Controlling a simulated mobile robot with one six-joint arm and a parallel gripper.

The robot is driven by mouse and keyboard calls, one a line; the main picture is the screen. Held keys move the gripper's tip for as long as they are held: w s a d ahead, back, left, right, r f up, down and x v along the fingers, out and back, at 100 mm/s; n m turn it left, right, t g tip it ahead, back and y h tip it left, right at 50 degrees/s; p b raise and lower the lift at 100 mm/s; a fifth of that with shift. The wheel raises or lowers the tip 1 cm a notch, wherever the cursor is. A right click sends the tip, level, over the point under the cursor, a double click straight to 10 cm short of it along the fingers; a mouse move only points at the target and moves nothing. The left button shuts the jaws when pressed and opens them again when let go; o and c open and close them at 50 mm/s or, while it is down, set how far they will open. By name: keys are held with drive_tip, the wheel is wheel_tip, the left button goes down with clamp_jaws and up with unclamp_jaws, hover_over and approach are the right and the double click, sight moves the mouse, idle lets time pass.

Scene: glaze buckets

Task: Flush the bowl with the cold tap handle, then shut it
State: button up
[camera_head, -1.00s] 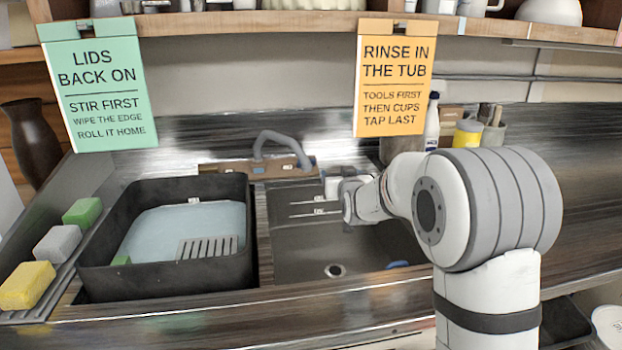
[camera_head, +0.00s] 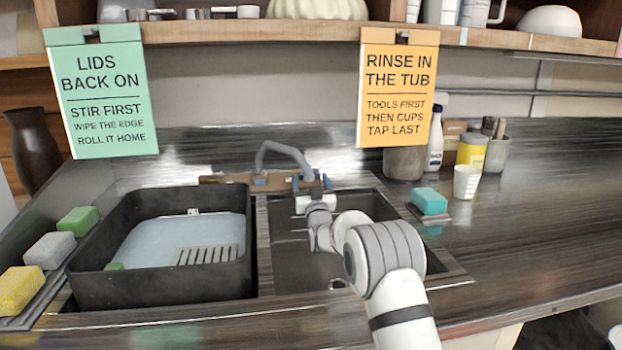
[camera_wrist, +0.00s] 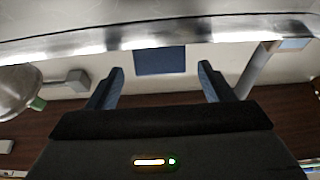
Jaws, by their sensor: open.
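The tap is a grey curved spout (camera_head: 285,148) behind the sink, with blue parts along its brown base. A blue square piece (camera_wrist: 160,60), seemingly a tap handle, shows between my fingers in the wrist view, beyond the tips. I cannot tell whether it is hot or cold. My gripper (camera_wrist: 160,82) is open, with nothing seen between its tips. In the head view my wrist hangs over the back of the right sink bowl (camera_head: 290,265), near the right end of the tap base. The fingertips are hard to make out there. No running water can be made out.
A black tub (camera_head: 165,285) with pale water and a grey rack stands left of the bowl. Sponges lie along the far left. A teal sponge (camera_head: 429,201), a white cup (camera_head: 466,182) and bottles stand on the right counter. Two signs (camera_head: 398,88) hang above.

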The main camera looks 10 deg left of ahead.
drive_tip(key=shift+x, duration=1)
drive_tip(key=shift+c, duration=0.4)
drive_tip(key=shift+f, duration=0.1)
drive_tip(key=c, duration=0.9)
